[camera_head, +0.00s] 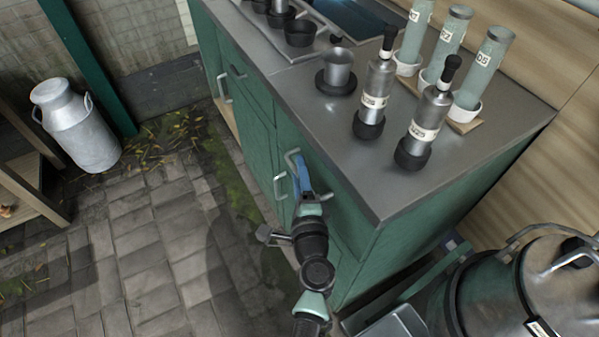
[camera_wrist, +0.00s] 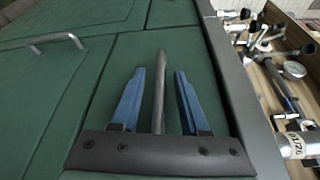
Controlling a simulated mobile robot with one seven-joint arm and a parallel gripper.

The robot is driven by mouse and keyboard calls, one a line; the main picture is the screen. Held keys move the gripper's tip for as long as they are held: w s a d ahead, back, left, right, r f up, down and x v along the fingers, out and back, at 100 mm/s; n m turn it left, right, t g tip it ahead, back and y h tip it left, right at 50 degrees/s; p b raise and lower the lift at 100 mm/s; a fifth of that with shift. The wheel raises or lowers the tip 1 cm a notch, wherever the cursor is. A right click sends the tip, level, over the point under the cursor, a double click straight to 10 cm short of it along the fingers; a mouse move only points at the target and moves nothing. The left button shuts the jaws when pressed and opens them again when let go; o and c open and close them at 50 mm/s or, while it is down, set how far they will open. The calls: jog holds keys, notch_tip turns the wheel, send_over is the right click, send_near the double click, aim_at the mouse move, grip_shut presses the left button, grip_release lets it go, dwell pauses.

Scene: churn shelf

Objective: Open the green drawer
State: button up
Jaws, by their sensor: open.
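The green drawer front (camera_wrist: 195,50) lies just under the metal counter edge and looks flush with the cabinet. Its grey bar handle (camera_wrist: 160,85) runs between the two blue fingers of my gripper (camera_wrist: 157,78) in the wrist view. The fingers are open, one on each side of the bar, with visible gaps. In the head view my gripper (camera_head: 303,172) is at the cabinet front, by the handle's bent upper end (camera_head: 292,156).
Another handle (camera_head: 278,187) sits just left of my gripper, lower on the cabinet. The metal countertop (camera_head: 315,115) holds a cup, several labelled bottles and tubes. A milk can (camera_head: 80,130) stands at left on the paving. A large metal vessel (camera_head: 525,290) is close at right.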

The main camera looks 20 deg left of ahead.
grip_shut()
dwell(1.3)
